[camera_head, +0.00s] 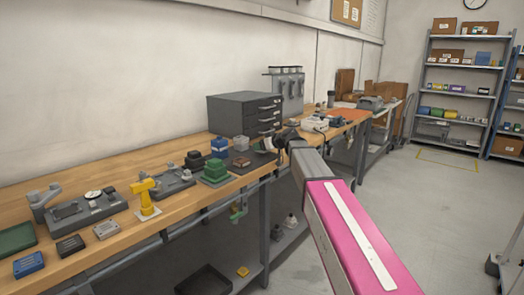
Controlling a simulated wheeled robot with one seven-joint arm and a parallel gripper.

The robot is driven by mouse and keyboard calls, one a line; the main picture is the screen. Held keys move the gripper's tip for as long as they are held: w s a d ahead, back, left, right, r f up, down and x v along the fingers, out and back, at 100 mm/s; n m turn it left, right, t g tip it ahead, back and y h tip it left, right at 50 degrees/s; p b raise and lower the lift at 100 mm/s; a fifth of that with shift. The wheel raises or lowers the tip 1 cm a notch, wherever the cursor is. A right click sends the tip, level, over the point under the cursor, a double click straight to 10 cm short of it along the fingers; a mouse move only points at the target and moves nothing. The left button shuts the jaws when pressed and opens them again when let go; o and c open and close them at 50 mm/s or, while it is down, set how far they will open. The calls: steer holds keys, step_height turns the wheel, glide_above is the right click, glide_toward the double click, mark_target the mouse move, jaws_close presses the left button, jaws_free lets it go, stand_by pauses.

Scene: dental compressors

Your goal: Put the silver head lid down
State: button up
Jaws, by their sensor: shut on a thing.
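My pink and grey arm reaches in from the lower right to the workbench. My gripper (269,145) is at the arm's far end, over the bench's front edge in front of the dark drawer cabinet. It is shut on a small piece, which I take to be the silver head lid. The piece is mostly hidden by the gripper and too small to make out clearly. I cannot tell whether it touches the bench.
The wooden bench (140,165) holds a drawer cabinet (245,115), green blocks (215,172), a yellow stand (146,196) and grey fixtures (88,208). A white tray (314,124) lies beyond my gripper.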

steer(key=shift+f, duration=1.1)
steer(key=shift+f, duration=0.1)
steer(key=o, duration=1)
steer(key=shift+r, duration=0.2)
steer(key=v, duration=1.2)
steer(key=s+d+f+m+g+h, duration=0.25)
steer(key=s+f, duration=0.35)
steer(key=f, duration=0.6)
steer(key=s+d+f+m+g+h, duration=0.2)
steer(key=s+d+f+m+h, duration=0.15)
steer(key=s+f, duration=0.6)
steer(key=s+d+f+m+g+h, duration=0.2)
steer(key=s+d+f, duration=0.2)
steer(key=f, duration=0.3)
steer(key=s+d+f+m+g+h, duration=0.2)
steer(key=s+d+f, duration=0.2)
steer(key=s+f, duration=0.3)
steer(key=shift+s+d+f+h, duration=0.3)
steer(key=shift+d+f+h, duration=0.1)
steer(key=shift+f, duration=0.35)
